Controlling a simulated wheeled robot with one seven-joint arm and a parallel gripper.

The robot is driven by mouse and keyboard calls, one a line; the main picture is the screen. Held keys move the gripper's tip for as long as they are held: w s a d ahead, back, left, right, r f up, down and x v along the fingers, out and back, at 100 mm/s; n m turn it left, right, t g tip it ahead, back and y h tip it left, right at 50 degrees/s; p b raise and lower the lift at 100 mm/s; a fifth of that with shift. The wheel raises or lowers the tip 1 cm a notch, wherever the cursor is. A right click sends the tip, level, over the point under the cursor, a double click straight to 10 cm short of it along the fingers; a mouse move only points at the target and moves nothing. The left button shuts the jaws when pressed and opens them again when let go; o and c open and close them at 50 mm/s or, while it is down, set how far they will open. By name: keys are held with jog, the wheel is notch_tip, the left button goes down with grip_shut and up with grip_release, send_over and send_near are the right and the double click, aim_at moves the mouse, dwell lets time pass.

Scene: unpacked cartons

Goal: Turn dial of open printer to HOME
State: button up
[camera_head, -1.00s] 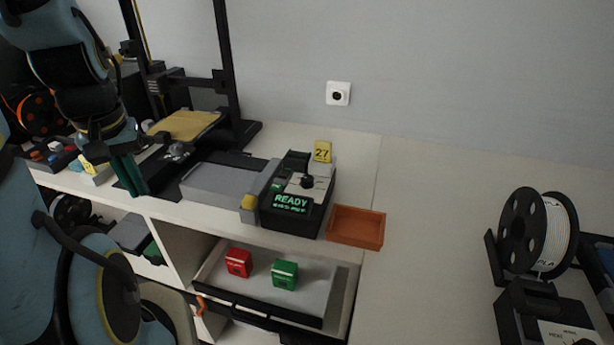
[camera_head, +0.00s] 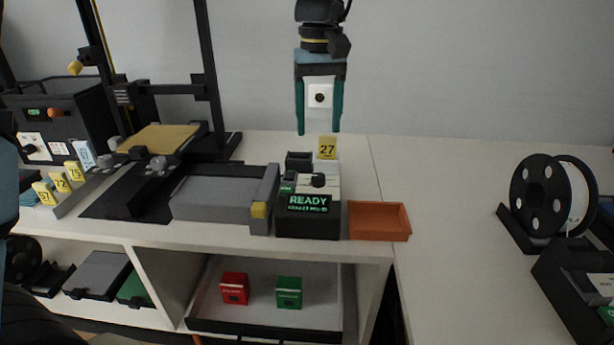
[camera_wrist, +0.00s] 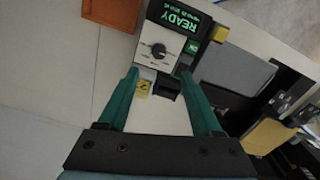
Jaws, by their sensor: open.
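The open-frame printer (camera_head: 150,165) stands on the left of the white bench, with a tan build plate. Its control box (camera_head: 308,222) has a screen reading READY and a black dial (camera_head: 318,180) on a pale panel behind the screen. The dial also shows in the wrist view (camera_wrist: 159,50), with a pale pointer mark; its labels are too small to read. My gripper (camera_head: 319,130) is open and empty, pointing down above and behind the control box. In the wrist view my green fingers (camera_wrist: 164,85) reach toward the panel, apart from the dial.
A yellow tag marked 27 (camera_head: 327,148) stands just behind the control box. An orange tray (camera_head: 379,221) lies right of it, and a grey block with a yellow corner (camera_head: 222,195) lies left.

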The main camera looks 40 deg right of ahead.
aim_at(319, 176)
notch_tip(319, 176, down, 11)
jog(key=shift+s+r+p, duration=0.1)
jog(key=shift+r+p, duration=0.05)
jog(key=shift+p, duration=0.9)
grip_shut()
